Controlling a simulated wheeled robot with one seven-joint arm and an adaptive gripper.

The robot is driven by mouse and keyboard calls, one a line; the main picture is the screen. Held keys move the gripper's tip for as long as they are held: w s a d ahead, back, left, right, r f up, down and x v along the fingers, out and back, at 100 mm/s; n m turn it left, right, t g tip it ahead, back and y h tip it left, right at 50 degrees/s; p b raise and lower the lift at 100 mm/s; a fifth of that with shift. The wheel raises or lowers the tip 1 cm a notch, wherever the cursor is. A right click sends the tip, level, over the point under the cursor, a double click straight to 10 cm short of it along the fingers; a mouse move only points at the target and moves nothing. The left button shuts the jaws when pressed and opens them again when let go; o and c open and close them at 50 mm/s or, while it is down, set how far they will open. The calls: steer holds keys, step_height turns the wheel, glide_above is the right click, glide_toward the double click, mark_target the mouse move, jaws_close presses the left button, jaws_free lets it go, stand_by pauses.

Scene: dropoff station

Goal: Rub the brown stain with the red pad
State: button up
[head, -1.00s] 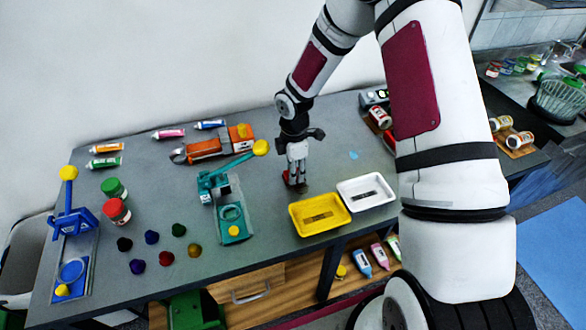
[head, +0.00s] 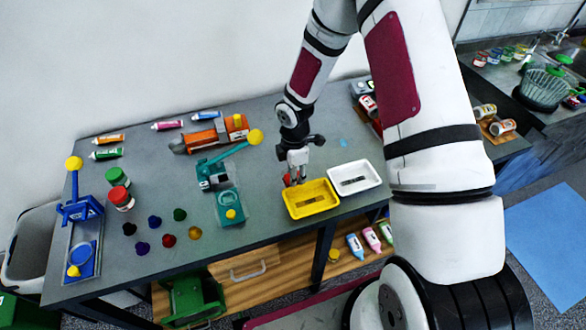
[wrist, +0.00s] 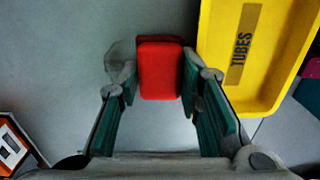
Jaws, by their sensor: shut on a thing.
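My gripper (head: 294,179) points down at the grey table, just behind the yellow tray. It is shut on the red pad (wrist: 160,70), which sits between the two fingers in the wrist view. The pad shows only as a small bit of red in the head view (head: 287,181). A faint greyish patch (wrist: 118,55) lies on the table just left of the pad, partly behind the left finger. I cannot tell whether it is the brown stain, and no clear brown mark shows now. I cannot tell whether the pad touches the table.
The yellow tray (head: 291,208), labelled TUBES, is close to the right of the pad in the wrist view. A white tray (head: 372,183) stands beside it. A light blue mark (head: 343,142) lies behind. A teal device (head: 230,207) and orange toy (head: 212,136) are to the left.

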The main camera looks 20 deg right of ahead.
mark_target(286, 164)
steer(key=shift+w+b, duration=2.4)
steer(key=shift+w, duration=1.4)
steer(key=shift+r, duration=0.1)
steer(key=shift+r+p, duration=0.95)
steer(key=shift+r, duration=2.05)
step_height(286, 164, up, 3)
steer(key=shift+p, duration=0.4)
